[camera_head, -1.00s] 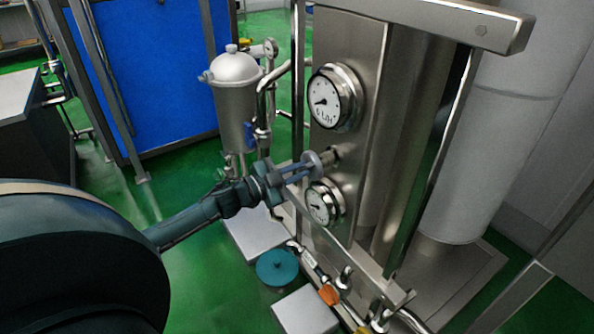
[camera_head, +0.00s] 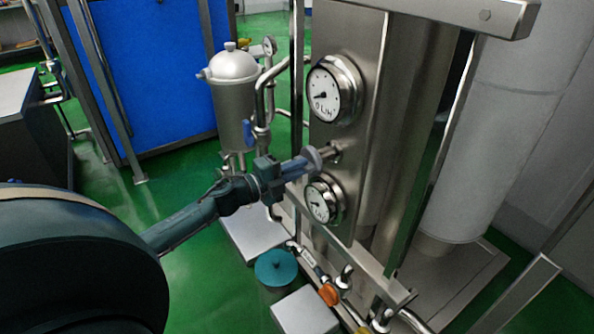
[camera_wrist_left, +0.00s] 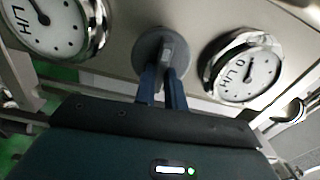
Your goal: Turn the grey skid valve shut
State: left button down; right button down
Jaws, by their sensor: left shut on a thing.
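The grey skid valve (camera_head: 313,158) is a round grey knob on a short metal stem, on the steel panel between two dial gauges. In the left wrist view the valve (camera_wrist_left: 148,52) is a grey disc with a raised bar across its middle. My left gripper (camera_head: 304,162) reaches it from the left, its fingers shut on the valve. In the left wrist view the left gripper's fingers (camera_wrist_left: 164,78) lie close together on either side of the bar, hiding its lower part. My right gripper is not in view.
An upper gauge (camera_head: 334,92) and a lower gauge (camera_head: 323,201) sit close above and below the valve. A vertical pipe (camera_head: 297,80) and a steel filter housing (camera_head: 233,95) stand left of the panel. An orange-handled valve (camera_head: 329,294) is low down.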

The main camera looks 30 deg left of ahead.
pick_arm(q)
jog(key=shift+m, duration=0.5)
jog(key=c, duration=1.5)
grip_release()
jog(key=shift+o, duration=0.2)
jog(key=v, duration=1.3)
jog(key=shift+s+r, duration=0.1)
